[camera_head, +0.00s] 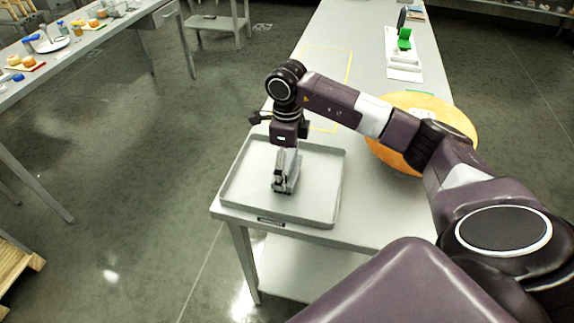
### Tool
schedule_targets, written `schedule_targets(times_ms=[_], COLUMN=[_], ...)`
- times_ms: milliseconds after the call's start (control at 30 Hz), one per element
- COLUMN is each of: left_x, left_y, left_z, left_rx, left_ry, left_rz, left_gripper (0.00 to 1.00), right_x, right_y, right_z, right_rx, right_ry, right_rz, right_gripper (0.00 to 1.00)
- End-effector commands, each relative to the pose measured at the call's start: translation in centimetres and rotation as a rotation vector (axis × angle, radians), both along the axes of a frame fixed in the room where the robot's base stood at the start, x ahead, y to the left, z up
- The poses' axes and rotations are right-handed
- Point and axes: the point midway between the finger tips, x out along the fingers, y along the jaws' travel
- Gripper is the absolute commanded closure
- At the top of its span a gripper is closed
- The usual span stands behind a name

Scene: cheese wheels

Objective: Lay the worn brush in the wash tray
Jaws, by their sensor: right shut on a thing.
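The grey wash tray (331,201), shallow with a raised rim, lies at the near left end of the long table. My right gripper (282,187) points down inside the tray's outline, low over its floor. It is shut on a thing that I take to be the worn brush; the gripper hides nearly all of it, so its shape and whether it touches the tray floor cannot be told. My left gripper is not in view.
A large orange cheese wheel (455,112) lies on the table, partly behind my right arm. Farther back are a white board (404,73) and a green object (404,39). A yellow outline (351,62) marks bare tabletop. Another table with food and tools stands at the upper left.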

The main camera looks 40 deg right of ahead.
Motion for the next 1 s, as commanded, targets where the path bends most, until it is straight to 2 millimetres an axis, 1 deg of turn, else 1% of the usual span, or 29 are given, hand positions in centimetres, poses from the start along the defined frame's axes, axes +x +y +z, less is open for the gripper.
schedule_targets(times_ms=[133,167,200,267,533,633,667,767,1000], left_x=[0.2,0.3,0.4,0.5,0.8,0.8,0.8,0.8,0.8], left_y=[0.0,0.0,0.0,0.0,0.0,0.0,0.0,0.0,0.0], left_z=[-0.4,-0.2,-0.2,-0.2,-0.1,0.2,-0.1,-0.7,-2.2], left_rx=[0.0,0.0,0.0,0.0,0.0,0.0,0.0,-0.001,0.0], left_ry=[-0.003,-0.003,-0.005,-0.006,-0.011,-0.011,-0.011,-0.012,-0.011], left_rz=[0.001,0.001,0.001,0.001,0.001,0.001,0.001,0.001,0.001], left_gripper=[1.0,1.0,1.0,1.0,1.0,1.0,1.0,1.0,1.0], right_x=[0.0,0.0,0.0,0.0,0.0,0.0,0.1,0.2,0.2], right_y=[0.0,0.0,0.0,0.0,0.0,0.0,0.0,0.0,0.0], right_z=[-0.4,-0.2,-0.2,-0.2,-0.1,0.3,0.4,1.8,7.2], right_rx=[0.001,0.0,0.0,0.0,0.0,0.001,0.001,0.0,0.001], right_ry=[-0.001,0.0,0.0,0.0,0.0,-0.001,-0.002,-0.005,-0.007], right_rz=[0.0,0.0,0.0,0.0,0.0,0.0,0.0,0.0,0.0], right_gripper=[0.33,0.1,0.06,0.0,0.0,0.0,0.0,0.0,0.0])
